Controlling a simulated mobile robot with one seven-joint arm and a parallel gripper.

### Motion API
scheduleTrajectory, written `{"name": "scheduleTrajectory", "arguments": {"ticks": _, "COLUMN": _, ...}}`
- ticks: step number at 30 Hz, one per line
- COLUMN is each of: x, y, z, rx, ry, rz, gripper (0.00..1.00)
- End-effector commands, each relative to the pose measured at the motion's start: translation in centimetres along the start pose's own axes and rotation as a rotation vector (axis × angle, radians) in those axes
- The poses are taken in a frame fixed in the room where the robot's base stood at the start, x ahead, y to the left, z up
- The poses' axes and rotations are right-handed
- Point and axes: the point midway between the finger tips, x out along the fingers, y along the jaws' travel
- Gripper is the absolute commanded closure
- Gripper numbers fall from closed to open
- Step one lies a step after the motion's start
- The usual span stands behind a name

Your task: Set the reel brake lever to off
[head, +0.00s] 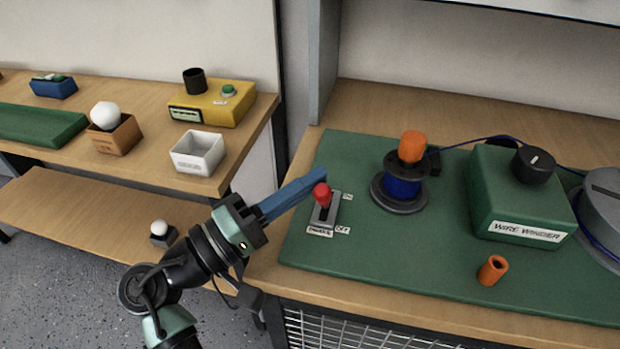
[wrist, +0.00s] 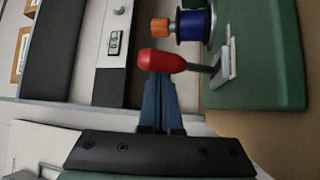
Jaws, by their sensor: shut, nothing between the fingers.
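The reel brake lever has a red knob (head: 321,194) on a dark stem, set in a grey plate (head: 333,206) on the green mat. A label at the plate's far end appears to read ON and one at its near end OFF. The knob is over the far half of the plate. My gripper (head: 318,175) is shut and empty, its blue fingertips just beyond the knob in the picture. In the wrist view the red knob (wrist: 162,60) is right at the fingertips (wrist: 160,84); I cannot tell whether they touch.
A blue wire reel (head: 403,185) with an orange top stands right of the lever. Farther right are a green wire winder (head: 515,205) and an orange sleeve (head: 492,270). The mat between lever and winder's near side is clear. A side bench (head: 60,185) is at left.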

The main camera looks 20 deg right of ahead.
Motion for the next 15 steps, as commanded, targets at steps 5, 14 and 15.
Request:
{"name": "scheduleTrajectory", "arguments": {"ticks": 5, "x": -0.41, "y": 0.01, "z": 0.30, "rx": -0.002, "ry": 0.001, "rz": -0.001, "gripper": 1.00}}
{"name": "scheduleTrajectory", "arguments": {"ticks": 14, "x": -0.65, "y": -0.06, "z": 0.49, "rx": -0.002, "ry": 0.001, "rz": -0.002, "gripper": 1.00}}
{"name": "scheduleTrajectory", "arguments": {"ticks": 15, "x": -0.66, "y": -0.07, "z": 0.50, "rx": -0.002, "ry": 0.001, "rz": -0.002, "gripper": 1.00}}
